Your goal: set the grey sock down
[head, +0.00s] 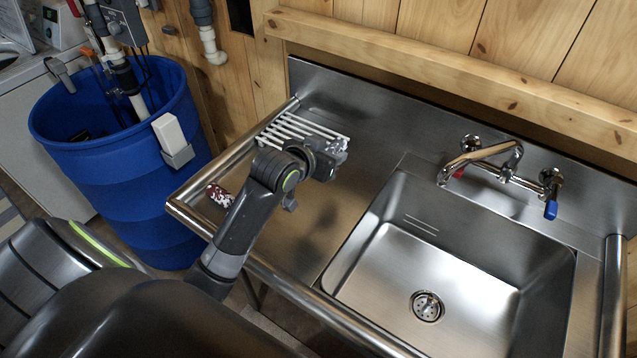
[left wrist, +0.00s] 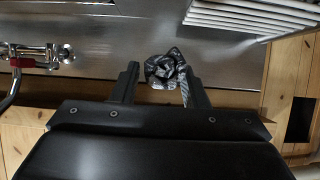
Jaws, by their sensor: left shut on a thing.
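The grey sock (left wrist: 165,68) is a bunched, dark and light grey patterned bundle between the two fingers of my left gripper (left wrist: 160,88) in the left wrist view. The gripper is shut on it. In the head view my left gripper (head: 333,156) is over the steel drainboard (head: 300,222), left of the sink basin and close to the right end of a white rack. The sock is mostly hidden there behind the gripper. I cannot tell whether it touches the steel. My right gripper is not in view.
The white slatted rack (head: 290,128) is at the drainboard's back left. A red and white patterned bundle (head: 218,195) lies near its left rim. The sink basin (head: 455,265) is empty, with a faucet (head: 500,165) behind. A blue barrel (head: 125,160) stands left. The front drainboard is clear.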

